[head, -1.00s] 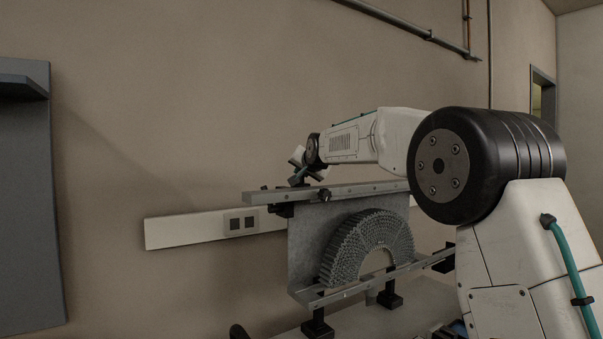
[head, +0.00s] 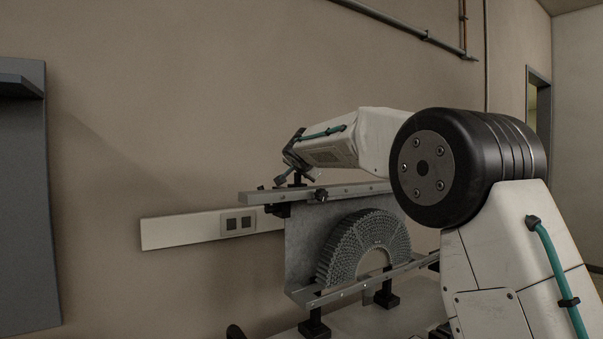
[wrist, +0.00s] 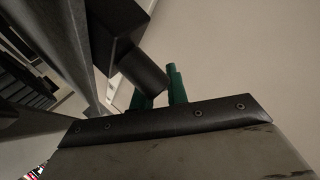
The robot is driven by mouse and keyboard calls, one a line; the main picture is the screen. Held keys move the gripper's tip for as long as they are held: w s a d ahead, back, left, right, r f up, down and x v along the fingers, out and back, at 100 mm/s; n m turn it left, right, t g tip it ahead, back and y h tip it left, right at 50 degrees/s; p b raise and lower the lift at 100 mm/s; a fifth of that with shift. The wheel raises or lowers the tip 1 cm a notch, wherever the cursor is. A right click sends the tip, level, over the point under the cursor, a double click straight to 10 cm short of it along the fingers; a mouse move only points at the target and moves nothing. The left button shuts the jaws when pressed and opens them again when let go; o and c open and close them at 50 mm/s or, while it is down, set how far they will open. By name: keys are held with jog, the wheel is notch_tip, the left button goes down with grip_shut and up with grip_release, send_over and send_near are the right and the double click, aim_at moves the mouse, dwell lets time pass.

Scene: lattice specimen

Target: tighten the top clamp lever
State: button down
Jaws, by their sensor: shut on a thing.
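The top clamp lever is a thick black bar (wrist: 142,70) in the wrist view, angled down between my two green fingers. My gripper (wrist: 157,86) is shut on its end. In the head view my gripper (head: 288,178) is small and dark, just above the left part of the top rail (head: 345,191). The lever cannot be told clearly from the fingers there. The grey arc-shaped lattice specimen (head: 357,240) stands upright against a metal plate (head: 300,240), between the top rail and a bottom rail (head: 345,291).
A dark knob (head: 321,195) sits on the top rail's front. Black feet (head: 314,327) hold the bottom rail over a pale table (head: 370,322). A wall strip with sockets (head: 185,230) runs behind. A dark grey panel (head: 25,220) stands at left.

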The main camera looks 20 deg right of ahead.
jog(key=shift+f+h, duration=0.1)
jog(key=shift+h, duration=0.2)
jog(key=shift+s+d+m+g+h, duration=0.2)
jog(key=shift+m+g+h, duration=0.3)
jog(key=shift+m+h, duration=0.4)
jog(key=shift+s+d+m+g+h, duration=0.25)
jog(key=shift+m+g+h, duration=0.15)
jog(key=shift+m+h, duration=0.5)
jog(key=shift+s+d+m+g+h, duration=0.15)
jog(key=shift+s+m+g+h, duration=0.15)
jog(key=shift+m+g+h, duration=0.5)
jog(key=shift+s+d+m+g+h, duration=0.15)
jog(key=shift+s+m+g+h, duration=0.1)
jog(key=shift+m+g+h, duration=0.55)
jog(key=c, duration=1.3)
grip_release()
